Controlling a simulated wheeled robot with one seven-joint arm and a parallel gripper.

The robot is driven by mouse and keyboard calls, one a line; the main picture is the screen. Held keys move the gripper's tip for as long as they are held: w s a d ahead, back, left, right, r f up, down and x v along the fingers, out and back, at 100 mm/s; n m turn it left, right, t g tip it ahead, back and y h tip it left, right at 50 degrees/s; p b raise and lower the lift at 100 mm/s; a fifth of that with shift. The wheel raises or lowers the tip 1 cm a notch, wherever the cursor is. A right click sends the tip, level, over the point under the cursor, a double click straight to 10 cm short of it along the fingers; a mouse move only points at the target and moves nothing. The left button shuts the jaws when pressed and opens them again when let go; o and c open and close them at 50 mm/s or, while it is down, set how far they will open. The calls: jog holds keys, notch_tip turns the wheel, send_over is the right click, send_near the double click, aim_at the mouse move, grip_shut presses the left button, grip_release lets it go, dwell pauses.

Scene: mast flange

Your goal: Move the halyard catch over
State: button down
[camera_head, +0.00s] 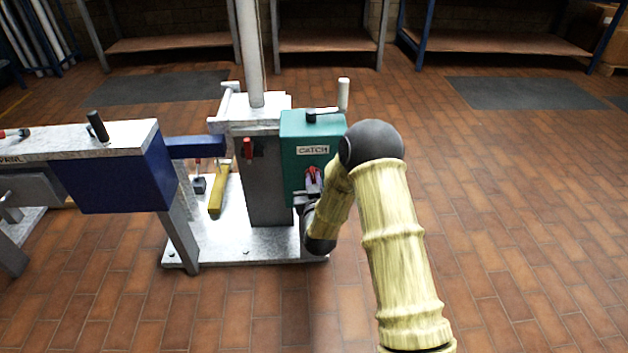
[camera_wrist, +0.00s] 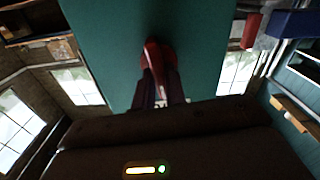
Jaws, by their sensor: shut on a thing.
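The halyard catch is a small red lever (camera_head: 312,172) on the face of a green box (camera_head: 291,143) labelled CATCH, on the mast stand. My gripper (camera_head: 312,188) is at the lower part of that face, its fingers shut on the red lever. In the wrist view the red lever (camera_wrist: 153,52) rises from between the two dark fingers (camera_wrist: 161,88) against the green face. The fingers hide the lever's lower part. My yellow-sleeved arm comes in from the right and hides part of the space beside the box.
A pale mast (camera_head: 250,55) rises from the stand. A blue block (camera_head: 118,180) stands farther left. Brick floor at right is clear.

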jog(key=n+p, duration=0.1)
jog(key=n, duration=0.3)
jog(key=shift+a, duration=0.15)
jog(key=shift+a+f+n+p, duration=0.15)
jog(key=shift+n+p, duration=0.95)
jog(key=shift+n, duration=2.05)
jog(key=shift+d+f+n+p, duration=0.2)
jog(key=shift+n+p, duration=0.9)
jog(key=shift+n, duration=2.05)
jog(key=shift+f, duration=0.1)
jog(key=c, duration=1.4)
grip_release()
jog(key=shift+a, duration=0.2)
jog(key=shift+c, duration=0.2)
jog(key=s+p, duration=0.3)
jog(key=s, duration=1.4)
jog(key=shift+s, duration=0.25)
